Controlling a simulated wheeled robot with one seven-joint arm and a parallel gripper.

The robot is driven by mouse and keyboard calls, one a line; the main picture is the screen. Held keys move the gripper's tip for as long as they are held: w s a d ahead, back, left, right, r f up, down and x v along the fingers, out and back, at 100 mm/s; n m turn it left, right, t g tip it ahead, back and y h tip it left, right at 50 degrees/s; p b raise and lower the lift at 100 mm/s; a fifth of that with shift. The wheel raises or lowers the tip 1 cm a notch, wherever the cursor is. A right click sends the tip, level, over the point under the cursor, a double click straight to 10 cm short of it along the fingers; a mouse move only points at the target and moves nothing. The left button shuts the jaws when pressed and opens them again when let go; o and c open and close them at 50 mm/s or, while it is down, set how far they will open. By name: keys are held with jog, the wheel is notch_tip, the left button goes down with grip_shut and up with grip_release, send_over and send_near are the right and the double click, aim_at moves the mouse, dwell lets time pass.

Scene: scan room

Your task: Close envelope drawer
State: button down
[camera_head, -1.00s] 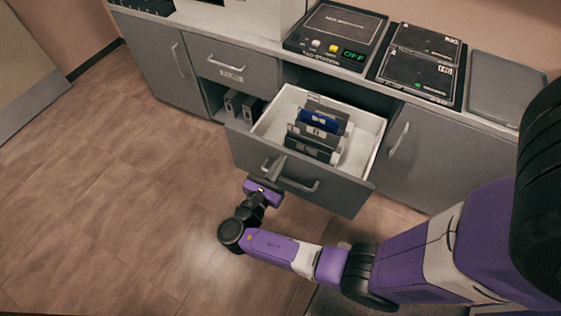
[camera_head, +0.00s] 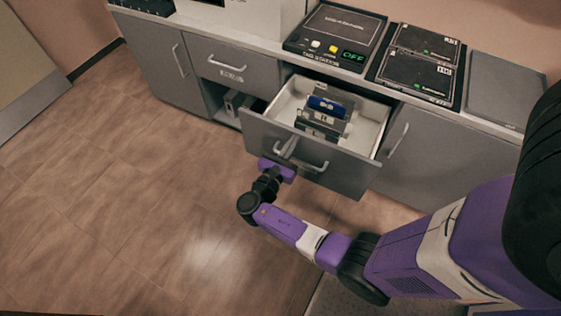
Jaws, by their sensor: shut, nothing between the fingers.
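The envelope drawer (camera_head: 375,133) is pulled partway out of the grey cabinet. Several upright dark folders or envelopes (camera_head: 325,120), one with a blue front, stand inside its white interior. Its grey front panel (camera_head: 345,175) carries a bar handle (camera_head: 312,166). My gripper (camera_head: 285,152) is shut at the drawer front, beside the left end of the handle, with its fingers toward the panel. It appears to touch the front; the exact contact is too small to tell.
A closed drawer (camera_head: 232,68) and a cabinet door (camera_head: 160,58) are at left. A cabinet door (camera_head: 440,160) is at right. The countertop holds a station reading OFF (camera_head: 335,35), dark trays (camera_head: 418,62) and a grey plate (camera_head: 505,90). The wood-look floor (camera_head: 120,180) is clear.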

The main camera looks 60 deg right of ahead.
jog(key=w+d+b, duration=0.1)
jog(key=d+b, duration=0.9)
jog(key=d, duration=2)
jog(key=shift+b, duration=0.35)
jog(key=shift+d+r, duration=0.2)
jog(key=shift+s, duration=0.1)
